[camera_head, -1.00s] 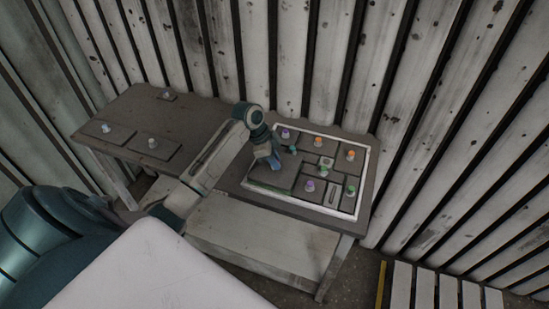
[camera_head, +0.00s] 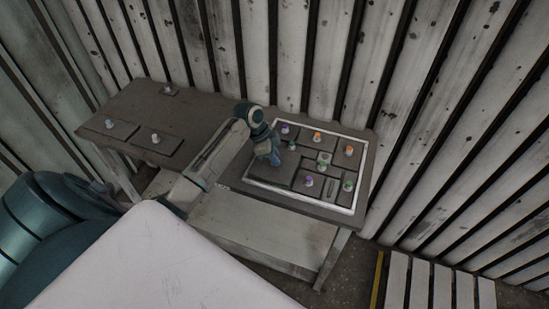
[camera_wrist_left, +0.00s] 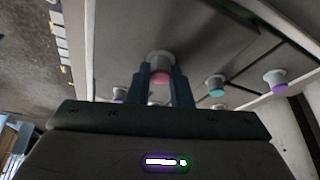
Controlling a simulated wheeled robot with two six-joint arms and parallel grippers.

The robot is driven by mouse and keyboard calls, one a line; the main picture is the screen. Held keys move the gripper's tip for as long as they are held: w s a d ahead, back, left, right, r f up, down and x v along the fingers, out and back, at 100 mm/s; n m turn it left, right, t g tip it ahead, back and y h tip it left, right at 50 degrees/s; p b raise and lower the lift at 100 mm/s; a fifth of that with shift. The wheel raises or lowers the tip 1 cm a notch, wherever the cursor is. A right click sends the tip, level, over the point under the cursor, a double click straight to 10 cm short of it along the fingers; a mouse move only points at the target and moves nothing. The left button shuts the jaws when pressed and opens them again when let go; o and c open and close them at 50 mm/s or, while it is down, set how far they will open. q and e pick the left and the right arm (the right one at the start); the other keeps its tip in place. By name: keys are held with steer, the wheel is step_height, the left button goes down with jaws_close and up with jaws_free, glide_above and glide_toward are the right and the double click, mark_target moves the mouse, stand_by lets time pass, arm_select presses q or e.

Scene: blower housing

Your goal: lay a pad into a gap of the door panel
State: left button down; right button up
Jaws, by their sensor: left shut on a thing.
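The door panel (camera_head: 352,211) lies on the right end of the table inside a pale frame. Several grey pads with coloured knobs sit in it. My left gripper (camera_head: 275,161) points down over the panel's left part. In the left wrist view its fingers (camera_wrist_left: 161,90) are shut on the pink knob (camera_wrist_left: 159,75) of a grey pad (camera_wrist_left: 125,40). The held pad is at the panel's left end, close to the frame; whether it lies flush in a gap I cannot tell. The arm hides part of this area in the head view. My right gripper is out of view.
Loose knobbed pads lie on the table's left part: one at front left (camera_head: 108,126), one near the middle (camera_head: 153,141), one at the back (camera_head: 169,91). A corrugated wall (camera_head: 300,60) stands close behind the table. A slatted pallet (camera_head: 430,285) is on the floor at right.

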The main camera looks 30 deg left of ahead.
arm_select(q)
steer(key=shift+f, duration=0.15)
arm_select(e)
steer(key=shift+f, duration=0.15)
arm_select(q)
steer(key=shift+p, duration=0.45)
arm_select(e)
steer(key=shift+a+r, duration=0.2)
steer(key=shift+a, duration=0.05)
arm_select(q)
steer(key=shift+f, duration=0.4)
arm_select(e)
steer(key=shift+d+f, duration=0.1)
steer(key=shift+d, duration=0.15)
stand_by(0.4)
arm_select(q)
steer(key=shift+f, duration=0.25)
stand_by(0.5)
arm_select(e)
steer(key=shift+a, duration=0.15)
arm_select(q)
steer(key=c, duration=0.7)
jaws_free()
steer(key=shift+c, duration=0.2)
